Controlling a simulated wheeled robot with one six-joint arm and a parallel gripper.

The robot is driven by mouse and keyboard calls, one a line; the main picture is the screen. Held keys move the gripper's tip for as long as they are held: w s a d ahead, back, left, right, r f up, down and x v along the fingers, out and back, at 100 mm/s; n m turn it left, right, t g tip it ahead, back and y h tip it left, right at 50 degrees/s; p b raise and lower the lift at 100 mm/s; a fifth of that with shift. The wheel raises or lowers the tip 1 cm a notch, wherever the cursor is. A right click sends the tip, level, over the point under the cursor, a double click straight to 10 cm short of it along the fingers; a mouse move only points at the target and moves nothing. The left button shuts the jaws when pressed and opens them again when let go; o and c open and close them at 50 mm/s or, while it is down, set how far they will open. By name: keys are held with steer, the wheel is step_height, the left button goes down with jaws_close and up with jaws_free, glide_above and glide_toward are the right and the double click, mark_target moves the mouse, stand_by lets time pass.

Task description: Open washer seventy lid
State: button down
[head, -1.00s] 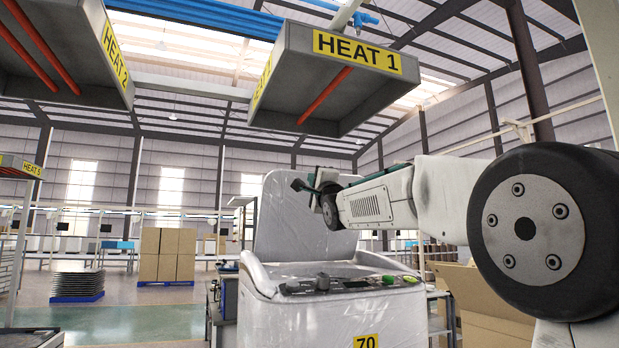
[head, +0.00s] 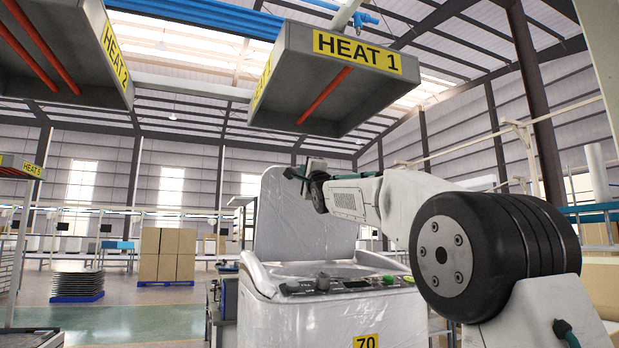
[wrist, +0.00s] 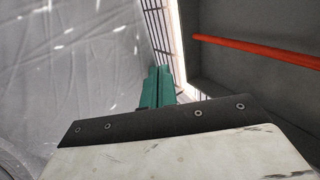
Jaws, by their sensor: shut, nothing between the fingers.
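The washer (head: 330,325) marked 70 stands in front of me, wrapped in clear plastic, with knobs and a small display on its top panel. Its lid (head: 285,230) is raised and stands upright at the back of the opening. My gripper (head: 297,173) is near the lid's upper part, in front of it in the head view; I cannot tell whether they touch. In the wrist view the green fingers (wrist: 158,80) are together and empty. A plastic-covered grey surface, seemingly the lid (wrist: 65,70), fills the left of that view.
The HEAT 1 hood (head: 340,80) with a red tube hangs above the washer, and its tube (wrist: 255,52) shows in the wrist view. The HEAT 2 hood (head: 70,60) is at upper left. Stacked cartons (head: 167,255) stand behind left. Floor at left is open.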

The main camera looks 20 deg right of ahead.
steer(key=x, duration=0.7)
steer(key=shift+w+f, duration=0.15)
steer(key=shift+w, duration=0.4)
steer(key=shift+s+d, duration=0.1)
steer(key=shift+s, duration=0.4)
steer(key=s+f, duration=0.1)
steer(key=s, duration=1.2)
steer(key=shift+a+f, duration=0.3)
steer(key=shift+a, duration=0.15)
